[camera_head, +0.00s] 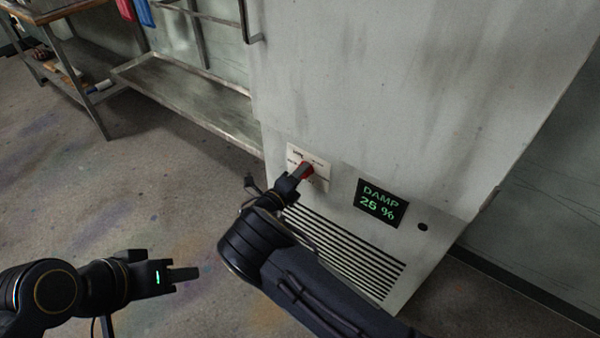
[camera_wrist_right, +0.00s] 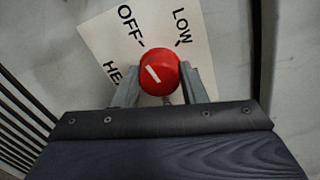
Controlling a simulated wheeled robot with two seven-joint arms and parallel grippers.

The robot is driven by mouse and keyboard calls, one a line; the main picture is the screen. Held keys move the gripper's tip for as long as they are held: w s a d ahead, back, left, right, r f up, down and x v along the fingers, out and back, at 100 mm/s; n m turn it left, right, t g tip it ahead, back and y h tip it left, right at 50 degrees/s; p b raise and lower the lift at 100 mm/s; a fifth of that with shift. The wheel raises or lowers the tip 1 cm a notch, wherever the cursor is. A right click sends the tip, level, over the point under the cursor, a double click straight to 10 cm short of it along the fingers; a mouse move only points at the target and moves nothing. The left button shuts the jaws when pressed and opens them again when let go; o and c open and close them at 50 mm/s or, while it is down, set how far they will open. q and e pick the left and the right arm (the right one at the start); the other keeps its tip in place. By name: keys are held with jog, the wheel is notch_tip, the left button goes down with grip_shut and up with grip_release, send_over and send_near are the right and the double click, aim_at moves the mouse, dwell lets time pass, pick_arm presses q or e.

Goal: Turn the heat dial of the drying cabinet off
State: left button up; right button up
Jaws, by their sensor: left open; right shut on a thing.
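The drying cabinet (camera_head: 400,90) is a tall grey-white box with a pale label plate (camera_head: 318,182) low on its front. A red heat dial (camera_wrist_right: 160,72) with a short white mark sits on this plate, between the two fingers of my right gripper (camera_wrist_right: 162,85), which is shut on it. "OFF", "LOW" and part of "HE" show on the plate in the right wrist view. I cannot tell which word the white mark points at. In the head view the dial (camera_head: 307,169) is mostly hidden by the right gripper. My left gripper (camera_head: 190,273) is open and empty above the floor.
A dark display (camera_head: 381,203) beside the plate reads "DAMP 25 %". Dark vent slots (camera_head: 345,255) run below the plate. A metal bench with a low shelf (camera_head: 185,95) stands left of the cabinet.

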jog(key=shift+n, duration=0.5)
jog(key=o, duration=1)
jog(key=v, duration=0.8)
jog(key=shift+w, duration=0.1)
